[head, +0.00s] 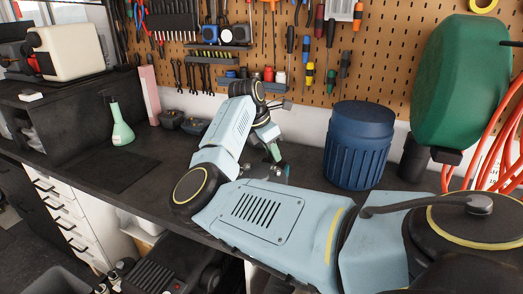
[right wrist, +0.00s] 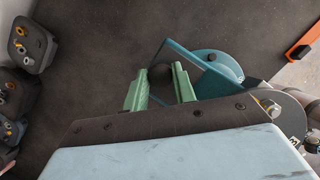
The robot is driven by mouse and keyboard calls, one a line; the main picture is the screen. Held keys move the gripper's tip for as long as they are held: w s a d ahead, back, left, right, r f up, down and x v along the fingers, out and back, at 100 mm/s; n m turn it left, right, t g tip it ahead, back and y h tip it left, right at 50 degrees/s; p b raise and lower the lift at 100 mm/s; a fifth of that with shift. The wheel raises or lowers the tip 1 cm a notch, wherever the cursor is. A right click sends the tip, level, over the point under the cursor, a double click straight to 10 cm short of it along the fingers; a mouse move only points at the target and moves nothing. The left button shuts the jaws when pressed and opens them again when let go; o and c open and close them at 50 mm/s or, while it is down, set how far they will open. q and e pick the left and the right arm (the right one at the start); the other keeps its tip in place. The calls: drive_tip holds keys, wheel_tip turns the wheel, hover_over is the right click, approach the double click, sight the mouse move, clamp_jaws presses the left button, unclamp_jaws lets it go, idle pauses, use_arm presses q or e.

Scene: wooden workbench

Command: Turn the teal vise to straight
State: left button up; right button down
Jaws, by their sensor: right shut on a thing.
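The teal vise (right wrist: 207,66) shows in the right wrist view, with a rounded teal body to the right of my fingers and a bar slanting up to the left. My right gripper (right wrist: 160,72) has green fingers on either side of a dark rounded part of the vise and is shut on it. In the head view my right gripper (head: 272,150) reaches down to the bench. There the vise is mostly hidden behind my right arm, and its angle cannot be told. My left gripper is not in view.
A blue ribbed bin (head: 359,147) stands to the right of the gripper. A green spray bottle (head: 120,126) and dark cases (head: 194,126) stand to the left. Dark bench top (head: 150,150) is free between them. A pegboard with tools (head: 270,50) rises behind.

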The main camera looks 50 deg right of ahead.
drive_tip(key=shift+s+d+m+b, duration=0.2)
drive_tip(key=shift+s+m+b, duration=0.2)
drive_tip(key=shift+s, duration=0.1)
drive_tip(key=shift+s+g, duration=0.1)
drive_tip(key=shift+g, duration=0.2)
drive_tip(key=c, duration=1.1)
unclamp_jaws()
drive_tip(key=shift+r, duration=0.1)
drive_tip(key=b+v, duration=0.1)
drive_tip(key=v, duration=1.2)
drive_tip(key=shift+r, duration=0.1)
